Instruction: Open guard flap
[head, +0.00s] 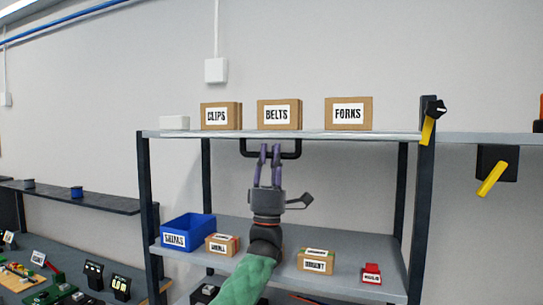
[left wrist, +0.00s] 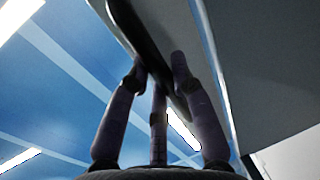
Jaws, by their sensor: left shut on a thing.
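A black U-shaped handle (head: 291,155) sits under the front edge of the top shelf, in the upper middle of the head view. My left gripper (head: 269,150) reaches up with its purple fingers at the handle and is shut on its bar. In the left wrist view, the fingers (left wrist: 160,80) close around the dark bar (left wrist: 135,30), next to a grey panel (left wrist: 205,50). I cannot tell whether that panel is the guard flap or the shelf, nor how far the flap stands open. My right gripper is not in view.
Boxes labelled CLIPS (head: 221,116), BELTS (head: 279,114) and FORKS (head: 348,113) stand on the top shelf (head: 390,135). Below are a blue bin (head: 188,232), small cartons (head: 221,244) and a red item (head: 371,274). A dark post (head: 423,200) with yellow levers stands at right.

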